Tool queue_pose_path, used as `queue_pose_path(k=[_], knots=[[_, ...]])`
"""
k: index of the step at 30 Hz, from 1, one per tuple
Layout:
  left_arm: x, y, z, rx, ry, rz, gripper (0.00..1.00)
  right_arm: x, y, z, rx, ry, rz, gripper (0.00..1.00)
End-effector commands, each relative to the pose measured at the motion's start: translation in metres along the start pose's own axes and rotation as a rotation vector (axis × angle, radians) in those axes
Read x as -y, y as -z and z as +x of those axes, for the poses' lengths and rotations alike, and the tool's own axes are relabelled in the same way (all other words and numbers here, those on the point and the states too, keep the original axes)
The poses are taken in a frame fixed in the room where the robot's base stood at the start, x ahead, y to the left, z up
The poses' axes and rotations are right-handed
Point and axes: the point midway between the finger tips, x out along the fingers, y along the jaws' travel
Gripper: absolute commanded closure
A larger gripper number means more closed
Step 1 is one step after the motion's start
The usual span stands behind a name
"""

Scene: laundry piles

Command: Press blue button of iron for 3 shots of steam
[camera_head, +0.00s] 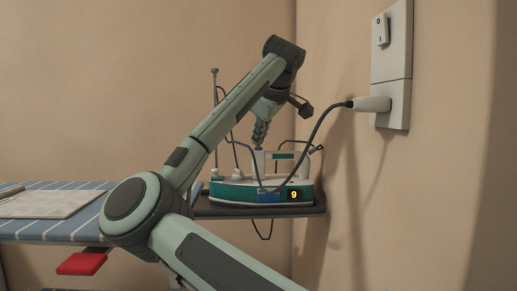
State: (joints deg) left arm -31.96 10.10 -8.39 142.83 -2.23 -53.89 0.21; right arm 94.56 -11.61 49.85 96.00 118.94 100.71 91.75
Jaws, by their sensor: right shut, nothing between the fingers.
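The iron (232,192) is white and teal and sits on the dark rest at the end of the ironing board. Its front has a small display showing a yellow 9. A small blue spot, seemingly the blue button (258,149), shows at the top of the iron. My right gripper (259,143) points down with shut fingers. Its tips are at or just above the blue spot; I cannot tell whether they touch. My right arm crosses the middle of the view and hides part of the surroundings. My left gripper is not in view.
The blue striped ironing board (60,231) extends left, with a pale flat item (48,204) on it. A red piece (84,262) hangs below. A cord (318,125) runs from the iron to the wall socket (391,106), below a switch (381,29).

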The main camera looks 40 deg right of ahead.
Motion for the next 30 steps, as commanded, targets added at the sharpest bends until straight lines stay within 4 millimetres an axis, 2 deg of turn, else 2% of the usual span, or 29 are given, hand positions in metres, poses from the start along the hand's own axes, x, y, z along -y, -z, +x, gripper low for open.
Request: queue_pose_path(k=[20, 30], knots=[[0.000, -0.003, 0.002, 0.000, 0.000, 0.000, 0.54, 0.003, -0.003, 0.004, 0.002, 0.002, 0.001, 1.00], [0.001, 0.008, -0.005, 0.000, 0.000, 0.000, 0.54, -0.006, 0.006, -0.007, 0.000, 0.002, 0.000, 1.00]])
